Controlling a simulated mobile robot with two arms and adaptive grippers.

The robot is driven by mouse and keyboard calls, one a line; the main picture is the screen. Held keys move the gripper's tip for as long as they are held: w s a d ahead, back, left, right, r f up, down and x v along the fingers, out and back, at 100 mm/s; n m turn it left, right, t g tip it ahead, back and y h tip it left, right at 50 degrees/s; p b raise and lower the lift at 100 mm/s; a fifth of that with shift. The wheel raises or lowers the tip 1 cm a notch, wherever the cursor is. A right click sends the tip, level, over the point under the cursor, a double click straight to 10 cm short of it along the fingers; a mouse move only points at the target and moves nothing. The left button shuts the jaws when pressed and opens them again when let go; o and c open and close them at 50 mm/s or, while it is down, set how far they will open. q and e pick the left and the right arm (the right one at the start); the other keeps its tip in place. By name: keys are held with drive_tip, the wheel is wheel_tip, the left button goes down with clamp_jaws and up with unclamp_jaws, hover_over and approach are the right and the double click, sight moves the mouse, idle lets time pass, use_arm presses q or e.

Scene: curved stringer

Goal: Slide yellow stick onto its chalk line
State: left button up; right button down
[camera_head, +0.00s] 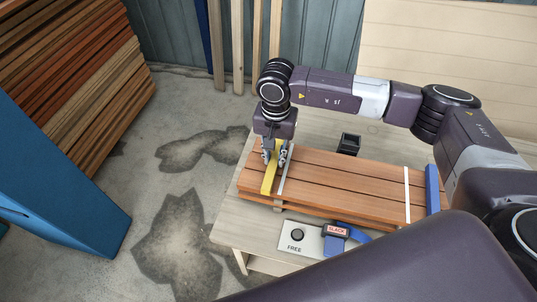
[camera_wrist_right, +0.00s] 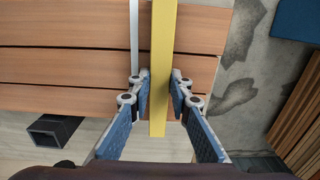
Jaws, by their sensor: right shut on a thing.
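The yellow stick (camera_head: 267,182) lies across the reddish-brown boards near their left end; the wrist view shows it running lengthwise (camera_wrist_right: 162,60). A pale chalk line (camera_head: 286,177) runs beside it on its right. In the wrist view the line (camera_wrist_right: 134,40) is left of the stick, roughly parallel, with a narrow strip of board between them. My right gripper (camera_head: 276,157) points down with its fingers on either side of the stick, shut on it; it also shows in the wrist view (camera_wrist_right: 160,92). My left gripper is not in view.
A second white line (camera_head: 407,194) and a blue stick (camera_head: 432,188) are at the boards' right end. A black open box (camera_head: 349,144) stands behind the boards. A panel marked FREE (camera_head: 298,243) and a blue strap with a SLACK label (camera_head: 337,231) lie in front.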

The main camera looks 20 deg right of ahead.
sight(286, 167)
drive_tip(key=shift+s+d, duration=0.5)
drive_tip(key=shift+d, duration=0.25)
drive_tip(key=shift+s+d, duration=0.5)
drive_tip(key=shift+d, duration=0.25)
drive_tip(key=c, duration=1.7)
unclamp_jaws()
wheel_tip(286, 167, up, 12)
